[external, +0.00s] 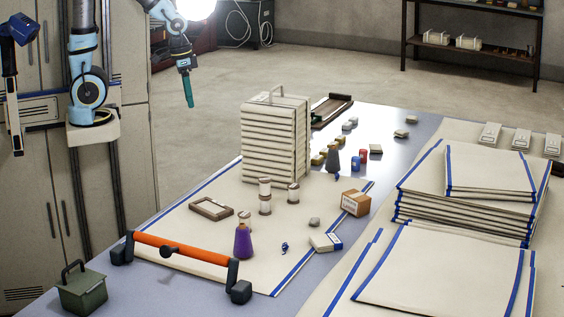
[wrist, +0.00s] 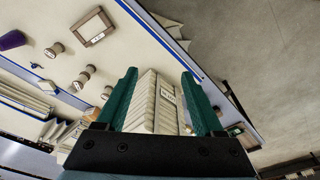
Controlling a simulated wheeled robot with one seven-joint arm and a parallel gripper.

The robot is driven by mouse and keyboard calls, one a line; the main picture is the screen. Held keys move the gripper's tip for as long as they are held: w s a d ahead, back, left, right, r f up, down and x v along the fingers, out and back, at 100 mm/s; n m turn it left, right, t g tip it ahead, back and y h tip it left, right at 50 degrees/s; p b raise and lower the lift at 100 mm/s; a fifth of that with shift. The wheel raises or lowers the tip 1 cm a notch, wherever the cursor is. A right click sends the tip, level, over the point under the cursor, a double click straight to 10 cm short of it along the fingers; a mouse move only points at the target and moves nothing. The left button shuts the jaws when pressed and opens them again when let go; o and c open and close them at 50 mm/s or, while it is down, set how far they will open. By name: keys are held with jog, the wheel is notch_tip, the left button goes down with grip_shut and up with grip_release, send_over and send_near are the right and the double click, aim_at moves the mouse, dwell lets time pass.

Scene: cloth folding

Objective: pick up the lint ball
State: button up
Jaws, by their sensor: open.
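I cannot tell for sure which small thing is the lint ball. A small dark blue tangled clump (external: 284,247) lies on the cream cloth, right of a purple bottle (external: 243,241). A small grey lump (external: 314,222) lies further back to its right. My gripper (external: 189,102) hangs in the air at the upper left, well away from both, with green fingers pointing down. In the wrist view my gripper (wrist: 159,75) is open and its fingers are apart, with a tall stack of folded cloth (wrist: 150,105) seen beyond them.
The tall cloth stack (external: 268,145) stands mid-table. Spools (external: 265,197), a small frame (external: 211,209) and a cardboard box (external: 356,203) are around it. An orange-handled bar (external: 180,250) lies at the front. Folded cloths with blue edges (external: 440,275) fill the right.

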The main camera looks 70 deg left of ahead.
jog(key=w+d+f+m+t+y+b, duration=0.25)
jog(key=w+d+m+y+b, duration=0.5)
jog(key=w+d+m, duration=1.15)
jog(key=s+d+r+m+t+b, duration=0.1)
jog(key=s+d+m+t+b, duration=0.2)
jog(key=d, duration=1)
jog(key=s+d+r+m+t+b, duration=0.1)
jog(key=d+m+t+b, duration=0.35)
jog(key=d, duration=0.95)
send_near(313, 222)
jog(key=shift+s+d+r+m+g+y, duration=0.2)
jog(key=shift+d+r+m, duration=0.05)
jog(key=shift+d, duration=0.2)
jog(key=shift+s+d+r+m+g+y, duration=0.15)
jog(key=shift+d+r+m+g, duration=0.05)
jog(key=shift+d, duration=0.25)
jog(key=shift+w+a+f, duration=0.1)
jog(key=shift+w+f, duration=0.05)
jog(key=shift+f, duration=0.15)
jog(key=p+x, duration=0.1)
jog(key=x, duration=0.9)
jog(key=shift+a+r, duration=0.1)
jog(key=shift+a, duration=0.2)
grip_shut()
